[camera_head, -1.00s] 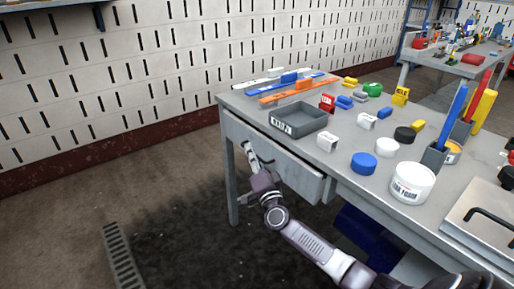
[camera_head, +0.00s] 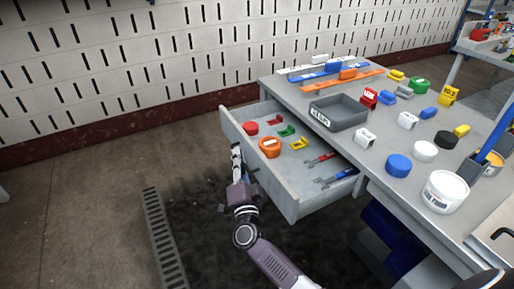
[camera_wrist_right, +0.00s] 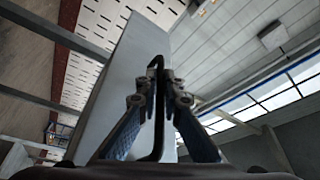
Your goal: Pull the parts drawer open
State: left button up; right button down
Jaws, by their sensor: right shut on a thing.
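The parts drawer (camera_head: 293,203) stands well out from the workbench in the head view. Inside it are an orange round part (camera_head: 269,147), a red round part (camera_head: 250,128), small red, green and yellow pieces, and tools with red and blue handles. My right gripper (camera_head: 237,158) is at the drawer's front panel. In the right wrist view its fingers (camera_wrist_right: 158,88) are shut on a dark bar handle (camera_wrist_right: 157,110), with the pale drawer front (camera_wrist_right: 140,55) behind it. My left gripper is not in view.
The workbench top (camera_head: 385,143) holds a grey tray (camera_head: 339,112), a white tub (camera_head: 445,192) and several coloured parts. A floor grate (camera_head: 163,240) lies at left. The floor in front of the drawer is clear except for my arm.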

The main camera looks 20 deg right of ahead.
jog(key=a, duration=0.8)
jog(key=shift+s+f, duration=0.15)
jog(key=shift+s, duration=0.2)
jog(key=c, duration=2.4)
grip_release()
jog(key=v, duration=1.2)
